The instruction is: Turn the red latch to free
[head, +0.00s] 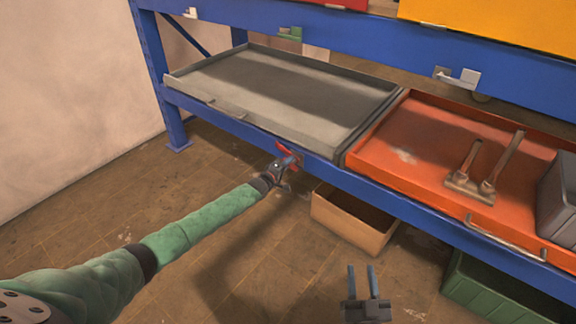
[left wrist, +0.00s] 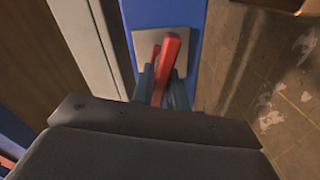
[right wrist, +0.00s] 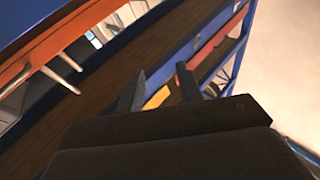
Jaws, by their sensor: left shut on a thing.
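The red latch (head: 287,153) is on the blue front beam of the shelf, below the grey tray. In the left wrist view the red latch (left wrist: 167,62) is a bar in front of a grey plate (left wrist: 184,41) on the blue beam. My left gripper (head: 287,162) is at the latch, its fingers (left wrist: 164,87) on either side of the red bar and shut on it. My right gripper (head: 362,276) is open and empty, low in front of the shelf. Its two parted fingers also show in the right wrist view (right wrist: 160,85).
A grey tray (head: 225,72) and an orange tray (head: 400,182) lie side by side on the shelf. The orange one holds a two-pronged part (head: 478,172) and a grey box. A cardboard box (head: 345,236) and a green crate (head: 490,300) stand below. The floor at left is clear.

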